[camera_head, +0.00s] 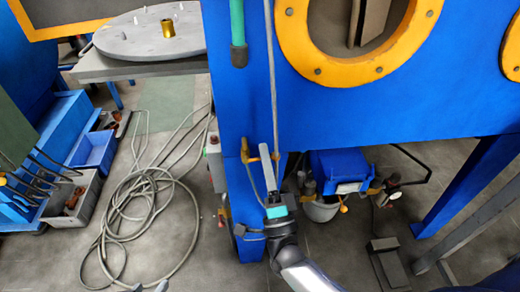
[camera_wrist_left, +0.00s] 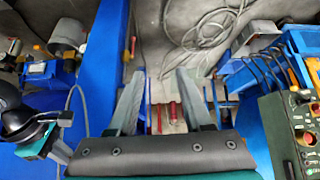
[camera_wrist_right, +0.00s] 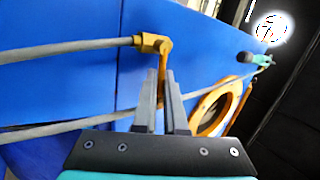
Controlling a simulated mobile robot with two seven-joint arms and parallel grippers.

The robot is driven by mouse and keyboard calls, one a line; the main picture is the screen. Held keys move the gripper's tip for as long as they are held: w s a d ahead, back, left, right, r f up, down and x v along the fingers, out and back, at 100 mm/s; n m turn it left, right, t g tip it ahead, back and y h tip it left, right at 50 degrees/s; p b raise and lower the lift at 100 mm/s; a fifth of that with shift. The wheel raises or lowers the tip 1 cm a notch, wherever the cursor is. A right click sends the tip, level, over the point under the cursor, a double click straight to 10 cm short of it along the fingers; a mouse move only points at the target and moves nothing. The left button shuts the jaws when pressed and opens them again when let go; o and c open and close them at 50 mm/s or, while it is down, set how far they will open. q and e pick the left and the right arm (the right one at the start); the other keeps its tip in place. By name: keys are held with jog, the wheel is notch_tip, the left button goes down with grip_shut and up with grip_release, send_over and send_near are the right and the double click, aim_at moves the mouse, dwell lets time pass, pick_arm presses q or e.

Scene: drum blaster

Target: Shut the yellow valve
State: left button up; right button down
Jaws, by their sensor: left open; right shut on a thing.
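The yellow valve (camera_head: 246,152) is on the blue machine's post, at the end of a grey pipe. In the right wrist view the yellow valve (camera_wrist_right: 152,43) joins the pipe at an elbow, and its yellow arm runs down between my fingertips. My right gripper (camera_wrist_right: 164,78) is shut on that arm; in the head view the gripper (camera_head: 266,150) partly covers the valve. My left gripper (camera_wrist_left: 159,78) is open and empty, pointing over the floor.
A blue machine panel (camera_head: 420,105) with yellow-rimmed openings stands behind the valve. A grey hose (camera_head: 135,185) lies coiled on the floor at left. A blue bin (camera_head: 93,150) and a green control box (camera_wrist_left: 290,125) stand near the left side. A grey bucket (camera_head: 320,210) is right of the post.

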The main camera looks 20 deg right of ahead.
pick_arm(q)
jog(key=shift+w+d+t+h+b, duration=0.4)
jog(key=shift+w+d+t+h, duration=0.1)
jog(key=shift+w+d+t, duration=0.5)
pick_arm(e)
jog(key=shift+f+m+h, duration=0.15)
jog(key=shift+m+h, duration=0.4)
jog(key=shift+m, duration=0.15)
jog(key=shift+f+m+h, duration=0.15)
jog(key=shift+m+h, duration=0.4)
jog(key=shift+m, duration=0.15)
pick_arm(q)
jog(key=shift+d, duration=0.1)
pick_arm(e)
jog(key=c, duration=1.2)
grip_release()
jog(key=shift+c, duration=0.2)
pick_arm(q)
jog(key=shift+s+a+g, duration=0.15)
jog(key=shift+a+g, duration=0.25)
jog(key=shift+a, duration=0.05)
pick_arm(e)
jog(key=v, duration=1.5)
jog(key=shift+s, duration=0.2)
pick_arm(q)
jog(key=shift+s+f, duration=0.1)
pick_arm(e)
jog(key=shift+w+a+r, duration=0.1)
jog(key=shift+a, duration=0.1)
